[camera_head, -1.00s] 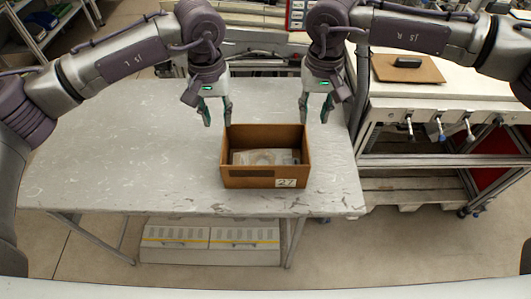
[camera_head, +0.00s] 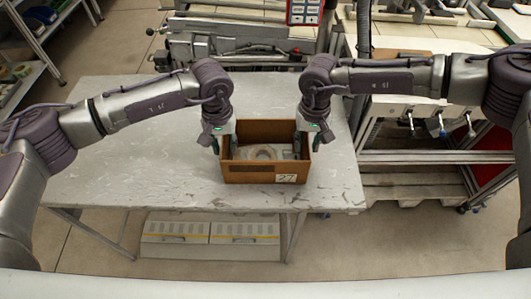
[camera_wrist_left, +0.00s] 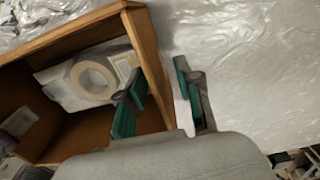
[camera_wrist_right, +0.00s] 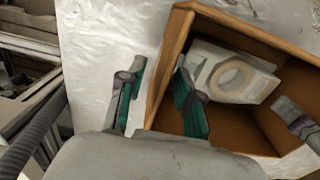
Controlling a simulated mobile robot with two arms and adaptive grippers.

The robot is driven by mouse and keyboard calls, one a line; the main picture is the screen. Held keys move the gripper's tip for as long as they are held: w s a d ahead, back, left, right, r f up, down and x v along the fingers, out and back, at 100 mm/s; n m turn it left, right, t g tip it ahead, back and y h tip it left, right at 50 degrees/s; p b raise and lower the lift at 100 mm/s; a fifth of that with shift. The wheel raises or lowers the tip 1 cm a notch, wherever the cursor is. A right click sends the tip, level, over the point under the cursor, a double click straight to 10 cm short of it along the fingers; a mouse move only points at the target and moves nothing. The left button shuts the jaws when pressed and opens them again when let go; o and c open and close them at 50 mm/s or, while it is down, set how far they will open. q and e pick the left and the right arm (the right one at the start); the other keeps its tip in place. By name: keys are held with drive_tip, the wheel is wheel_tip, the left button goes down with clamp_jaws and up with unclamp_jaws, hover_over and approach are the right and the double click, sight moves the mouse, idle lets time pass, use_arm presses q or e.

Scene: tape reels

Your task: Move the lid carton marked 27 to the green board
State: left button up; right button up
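The lid carton, an open brown box (camera_head: 245,173) with a "27" label (camera_head: 286,178) on its front wall, stands on the grey table. It holds a pale tape roll (camera_head: 264,153) on a white item. My left gripper (camera_head: 221,143) straddles the carton's left wall, one finger inside and one outside; its fingers (camera_wrist_left: 162,90) look apart from the wall. My right gripper (camera_head: 306,144) straddles the right wall likewise, its fingers (camera_wrist_right: 160,90) spread. Both are open. I cannot make out a green board.
The grey table (camera_head: 120,155) is clear left of the carton. At the right stands a white workbench (camera_head: 385,108) with a brown board (camera_head: 402,54) at its back, partly hidden by my right arm. White boxes (camera_head: 210,238) sit under the table.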

use_arm(q)
drive_tip(key=shift+f, duration=0.45)
use_arm(e)
drive_tip(key=shift+f, duration=0.45)
use_arm(q)
clamp_jaws()
use_arm(e)
clamp_jaws()
